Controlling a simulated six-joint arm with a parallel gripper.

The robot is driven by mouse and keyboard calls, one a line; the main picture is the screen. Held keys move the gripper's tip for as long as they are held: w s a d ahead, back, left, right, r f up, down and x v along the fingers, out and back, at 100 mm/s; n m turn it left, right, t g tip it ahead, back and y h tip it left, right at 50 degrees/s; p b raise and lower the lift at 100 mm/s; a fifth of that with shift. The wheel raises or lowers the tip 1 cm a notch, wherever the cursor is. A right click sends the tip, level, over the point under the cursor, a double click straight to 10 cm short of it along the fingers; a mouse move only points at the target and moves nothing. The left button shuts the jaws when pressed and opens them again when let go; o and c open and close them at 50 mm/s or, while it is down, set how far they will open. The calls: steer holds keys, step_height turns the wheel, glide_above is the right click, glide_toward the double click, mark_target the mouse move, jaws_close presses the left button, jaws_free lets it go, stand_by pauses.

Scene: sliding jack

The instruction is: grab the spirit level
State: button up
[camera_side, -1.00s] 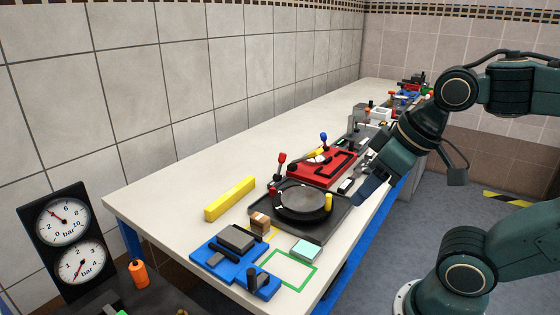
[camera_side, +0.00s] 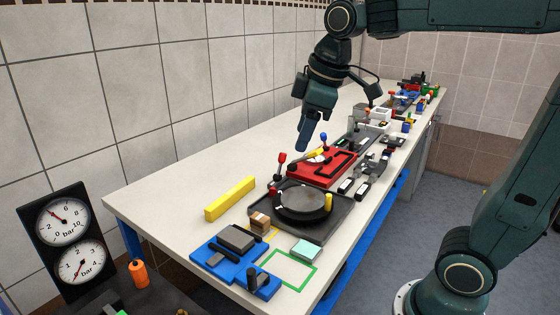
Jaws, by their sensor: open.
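The spirit level is most likely the long yellow bar (camera_side: 230,198) lying on the white bench, left of the black turntable fixture. My gripper (camera_side: 302,146) points down above the bench, behind and to the right of the yellow bar and clearly apart from it. It is open, with nothing seen between its fingers; the fingers overlap in this view. The yellow bar is fully visible.
A red plate (camera_side: 325,168) with levers stands below and right of my gripper. The black turntable (camera_side: 302,203) and a blue fixture (camera_side: 222,262) stand nearer the front. The bench (camera_side: 200,165) behind the yellow bar is clear.

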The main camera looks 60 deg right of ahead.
steer(key=w+d+n+g, duration=0.15)
steer(key=w+n, duration=0.25)
steer(key=w, duration=0.6)
steer(key=n+g, duration=0.2)
steer(key=n, duration=0.7)
glide_above(231, 192)
step_height(231, 192, down, 15)
steer(key=shift+s+d+f, duration=0.1)
steer(key=shift+d+f, duration=0.05)
steer(key=shift+f, duration=0.1)
steer(key=shift+f, duration=4.2)
steer(key=shift+f, duration=2.55)
